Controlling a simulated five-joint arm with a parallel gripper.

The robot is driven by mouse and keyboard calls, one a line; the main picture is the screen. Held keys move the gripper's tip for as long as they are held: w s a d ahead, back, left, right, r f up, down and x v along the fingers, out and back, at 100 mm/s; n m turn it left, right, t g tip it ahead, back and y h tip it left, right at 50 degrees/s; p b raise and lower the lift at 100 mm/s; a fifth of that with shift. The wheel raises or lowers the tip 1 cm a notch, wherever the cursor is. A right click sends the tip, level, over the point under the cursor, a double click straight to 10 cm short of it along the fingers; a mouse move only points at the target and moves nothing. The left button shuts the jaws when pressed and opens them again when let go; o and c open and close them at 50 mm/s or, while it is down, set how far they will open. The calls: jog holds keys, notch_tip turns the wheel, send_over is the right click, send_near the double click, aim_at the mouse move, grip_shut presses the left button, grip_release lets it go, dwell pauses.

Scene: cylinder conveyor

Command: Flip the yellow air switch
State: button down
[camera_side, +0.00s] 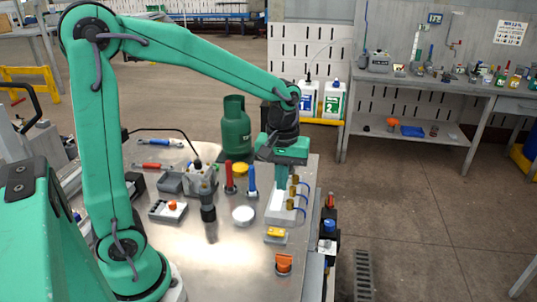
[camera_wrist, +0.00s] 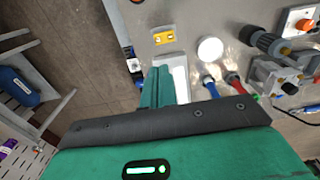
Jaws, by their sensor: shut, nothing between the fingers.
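A small yellow switch block (camera_side: 276,234) lies on the metal table near its right edge, in front of the white manifold. It also shows in the wrist view (camera_wrist: 163,37), up and beyond my fingertips, with small studs on its top. My gripper (camera_side: 284,167) is above the white manifold (camera_side: 277,212), behind and apart from the yellow block. In the wrist view, the green fingers of my gripper (camera_wrist: 158,72) are together with nothing between them. My gripper hides part of the manifold.
Brass fittings (camera_side: 293,192) with blue tubes stick out at the manifold's right side. A white disc (camera_side: 243,215), a blue-handled tool (camera_side: 252,180) and a red one (camera_side: 229,177) are to the left. An orange part (camera_side: 284,263) is nearer the camera. A green gas bottle (camera_side: 236,128) stands behind.

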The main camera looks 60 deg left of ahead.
aim_at(280, 232)
jog(key=shift+f, duration=0.15)
notch_tip(280, 232, down, 14)
jog(key=shift+r, duration=0.15)
dwell(0.8)
jog(key=shift+f, duration=0.2)
dwell(0.3)
